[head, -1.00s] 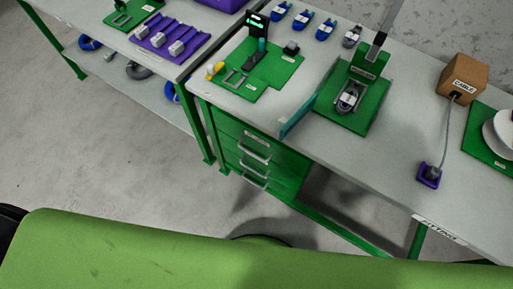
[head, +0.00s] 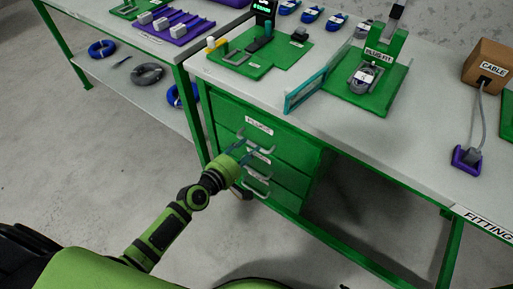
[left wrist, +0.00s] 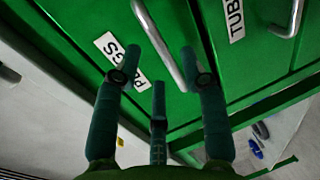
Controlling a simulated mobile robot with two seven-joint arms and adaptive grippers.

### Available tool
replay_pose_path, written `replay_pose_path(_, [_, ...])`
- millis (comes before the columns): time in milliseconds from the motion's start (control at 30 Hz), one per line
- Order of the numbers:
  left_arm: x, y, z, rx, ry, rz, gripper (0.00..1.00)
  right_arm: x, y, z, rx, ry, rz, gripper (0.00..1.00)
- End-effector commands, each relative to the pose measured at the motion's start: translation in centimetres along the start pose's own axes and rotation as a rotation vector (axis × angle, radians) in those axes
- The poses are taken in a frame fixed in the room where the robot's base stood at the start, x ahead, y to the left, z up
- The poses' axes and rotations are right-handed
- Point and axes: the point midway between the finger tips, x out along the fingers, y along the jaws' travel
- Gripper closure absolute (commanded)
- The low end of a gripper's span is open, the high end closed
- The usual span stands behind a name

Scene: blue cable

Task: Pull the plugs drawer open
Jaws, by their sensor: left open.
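The plugs drawer (head: 287,147) is the top drawer of the green cabinet under the bench. It looks flush with the cabinet front and has a white PLUGS label (head: 259,126); the label also shows tilted in the left wrist view (left wrist: 122,58). Its grey bar handle (left wrist: 157,38) runs between my spread fingers in the left wrist view. My left gripper (head: 241,149) is open in front of the cabinet, at the handle. It also fills the lower part of the left wrist view (left wrist: 163,60). I cannot tell whether any finger touches the bar. My right gripper is not in view.
Below are more drawers with bar handles; one handle (left wrist: 293,20) shows beside a TUB label. The grey bench top (head: 425,137) above carries green fixtures, a teal plate (head: 304,92) and a cable box (head: 489,70). The floor before the cabinet is clear.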

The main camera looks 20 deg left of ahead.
Motion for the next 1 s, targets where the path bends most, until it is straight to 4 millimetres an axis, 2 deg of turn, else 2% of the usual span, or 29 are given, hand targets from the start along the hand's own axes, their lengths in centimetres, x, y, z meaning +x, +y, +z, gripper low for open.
replay_pose_path(100, [2.0, 0.0, 0.0, 0.001, 0.000, 0.001, 0.57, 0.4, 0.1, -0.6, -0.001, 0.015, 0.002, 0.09])
replay_pose_path(233, [3.6, -0.1, 0.0, 0.002, 0.000, 0.000, 0.57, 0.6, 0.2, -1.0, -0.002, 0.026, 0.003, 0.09])
replay_pose_path(400, [4.3, -0.1, 0.0, 0.003, 0.000, -0.002, 0.57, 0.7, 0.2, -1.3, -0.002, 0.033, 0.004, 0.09])
replay_pose_path(600, [4.3, -0.1, 0.0, 0.003, 0.000, -0.002, 0.57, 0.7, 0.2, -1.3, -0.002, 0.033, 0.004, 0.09])
replay_pose_path(633, [4.3, -0.1, 0.0, 0.003, 0.000, -0.002, 0.61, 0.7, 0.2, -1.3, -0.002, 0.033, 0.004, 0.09])
replay_pose_path(667, [4.3, -0.1, 0.0, 0.003, 0.000, -0.002, 0.73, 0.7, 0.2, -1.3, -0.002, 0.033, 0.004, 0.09])
replay_pose_path(700, [4.3, -0.1, 0.0, 0.003, 0.000, -0.002, 0.90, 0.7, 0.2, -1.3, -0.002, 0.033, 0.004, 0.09])
replay_pose_path(733, [4.3, -0.1, 0.0, 0.003, 0.000, -0.002, 1.00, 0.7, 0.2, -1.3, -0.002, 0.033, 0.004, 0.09])
replay_pose_path(1000, [4.3, -0.2, -0.1, 0.004, 0.001, -0.002, 1.00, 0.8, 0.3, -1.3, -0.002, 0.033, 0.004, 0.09])
